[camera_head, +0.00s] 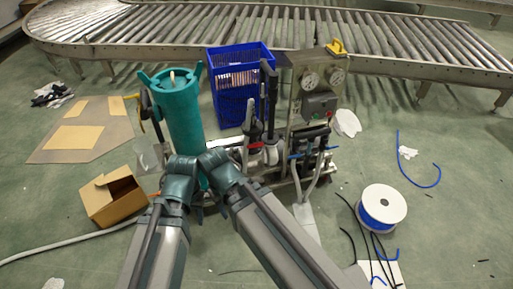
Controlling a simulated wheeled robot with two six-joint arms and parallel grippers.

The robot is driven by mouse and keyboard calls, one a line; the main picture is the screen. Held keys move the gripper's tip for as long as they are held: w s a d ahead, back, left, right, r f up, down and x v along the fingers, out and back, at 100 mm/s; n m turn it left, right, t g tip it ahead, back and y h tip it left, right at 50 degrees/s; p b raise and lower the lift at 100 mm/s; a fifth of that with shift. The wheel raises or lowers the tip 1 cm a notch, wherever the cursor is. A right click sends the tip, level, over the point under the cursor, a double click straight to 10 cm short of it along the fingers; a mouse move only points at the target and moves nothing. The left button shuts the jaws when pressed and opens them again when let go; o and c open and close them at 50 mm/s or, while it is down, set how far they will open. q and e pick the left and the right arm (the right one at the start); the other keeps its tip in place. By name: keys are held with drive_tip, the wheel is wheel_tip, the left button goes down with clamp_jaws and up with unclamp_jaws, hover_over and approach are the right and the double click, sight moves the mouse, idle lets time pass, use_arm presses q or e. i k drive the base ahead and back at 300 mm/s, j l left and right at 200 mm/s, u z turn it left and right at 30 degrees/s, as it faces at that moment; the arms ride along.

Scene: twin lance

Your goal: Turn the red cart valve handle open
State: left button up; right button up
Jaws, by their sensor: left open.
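A wheeled cart with pipes and gauges stands mid-picture. A small red part (256,145), which may be the valve handle, shows on its pipework beside a dark upright lever; its open or shut position cannot be told. My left gripper (183,166) is open, at the foot of the teal cylinder (183,118), left of the red part and apart from it in the picture. My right gripper (214,162) is close beside the left one; its fingers are hidden by the wrist. Nothing shows held in either.
A blue crate (228,108) stands behind the pipework, and a gauge panel (309,86) to its right. A cardboard box (110,198) is at left, a cable spool (382,208) at right. A roller conveyor (290,40) crosses the back.

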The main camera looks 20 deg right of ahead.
sight(255, 144)
drive_tip(key=i+l+u, duration=0.3)
drive_tip(key=l, duration=1.45)
drive_tip(key=k+l+u, duration=0.1)
drive_tip(key=l+u, duration=0.2)
drive_tip(key=l, duration=1.4)
